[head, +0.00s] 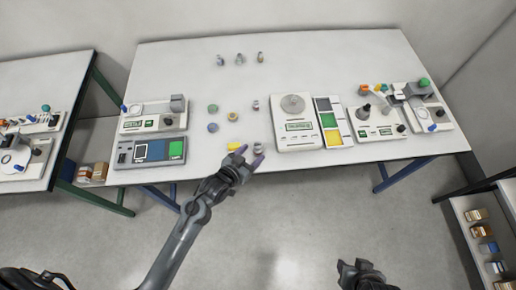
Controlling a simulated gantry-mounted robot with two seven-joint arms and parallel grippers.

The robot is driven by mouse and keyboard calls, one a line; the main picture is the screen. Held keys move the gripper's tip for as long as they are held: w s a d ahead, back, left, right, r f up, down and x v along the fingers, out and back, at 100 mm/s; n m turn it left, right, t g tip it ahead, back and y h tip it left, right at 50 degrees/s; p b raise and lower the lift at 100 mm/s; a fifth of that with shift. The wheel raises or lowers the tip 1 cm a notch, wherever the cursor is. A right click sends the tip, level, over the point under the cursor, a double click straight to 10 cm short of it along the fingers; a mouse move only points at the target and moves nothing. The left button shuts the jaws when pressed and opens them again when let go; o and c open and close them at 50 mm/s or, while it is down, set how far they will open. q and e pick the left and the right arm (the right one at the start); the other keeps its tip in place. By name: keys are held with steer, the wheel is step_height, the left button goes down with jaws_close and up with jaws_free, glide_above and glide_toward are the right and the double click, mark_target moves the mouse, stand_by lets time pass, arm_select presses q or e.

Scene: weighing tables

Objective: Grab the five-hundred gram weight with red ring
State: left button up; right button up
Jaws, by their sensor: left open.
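Several small weights stand on the white table (320,62). One small grey weight (256,104) in the middle group seems to carry a reddish band, but it is too small to read any marking. The reddish-banded weight stands farther back, clear of the gripper. My right gripper (362,272) hangs low at the bottom, off the table, its jaws unclear.
Nearby stand a green-topped piece (212,107), a yellow one (232,116), a blue one (213,127) and a yellow block (233,146). A scale (296,135) and colour-panelled tray (333,122) stand right; more devices (150,150) stand left.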

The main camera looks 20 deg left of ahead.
mark_target(258, 145)
arm_select(q)
steer(key=shift+a+r+b+x, duration=0.1)
steer(key=shift+a+b+x, duration=0.05)
steer(key=shift+x, duration=1)
steer(key=shift+a+r+b+x, duration=0.15)
steer(key=shift+x, duration=1.85)
jaws_close()
steer(key=shift+r, duration=0.1)
